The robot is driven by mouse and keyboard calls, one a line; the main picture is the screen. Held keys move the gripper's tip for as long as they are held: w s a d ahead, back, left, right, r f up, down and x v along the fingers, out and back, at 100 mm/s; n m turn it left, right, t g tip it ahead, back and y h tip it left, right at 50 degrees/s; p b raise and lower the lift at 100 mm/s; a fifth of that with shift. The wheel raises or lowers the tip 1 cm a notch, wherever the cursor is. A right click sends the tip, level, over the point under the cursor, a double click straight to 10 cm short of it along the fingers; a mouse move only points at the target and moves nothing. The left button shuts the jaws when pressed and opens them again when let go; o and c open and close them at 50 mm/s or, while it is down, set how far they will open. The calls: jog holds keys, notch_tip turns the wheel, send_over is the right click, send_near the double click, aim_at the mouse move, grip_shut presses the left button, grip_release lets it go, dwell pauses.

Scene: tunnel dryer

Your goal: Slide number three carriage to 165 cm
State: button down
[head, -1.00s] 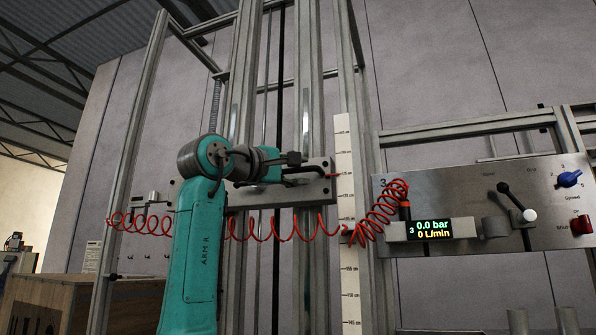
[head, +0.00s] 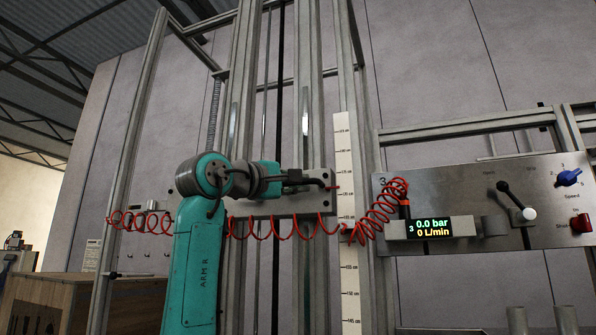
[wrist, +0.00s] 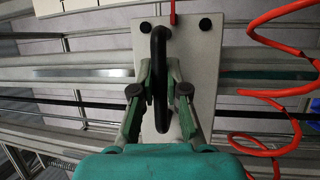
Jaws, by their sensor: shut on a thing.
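The carriage is a grey metal plate (head: 285,207) on the vertical rails, with a dark bent handle (head: 322,182) on its face. A red pointer (head: 333,187) at its right edge points to the white vertical scale (head: 345,235). The scale numbers are too small to read surely. My gripper (head: 303,179) is shut on the handle. In the wrist view, the fingers of my gripper (wrist: 160,92) are on both sides of the black handle (wrist: 160,60), in front of the plate (wrist: 203,65). The pointer (wrist: 172,14) shows there at the top.
A coiled red hose (head: 283,229) hangs across the rails below the plate.

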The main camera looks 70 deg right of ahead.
aim_at(312, 213)
notch_tip(312, 213, down, 7)
jog(key=shift+r, duration=0.1)
dwell(0.3)
jog(key=c, duration=1.2)
grip_release()
jog(key=v, duration=1.2)
jog(key=shift+r, duration=0.1)
jog(key=shift+w, duration=0.1)
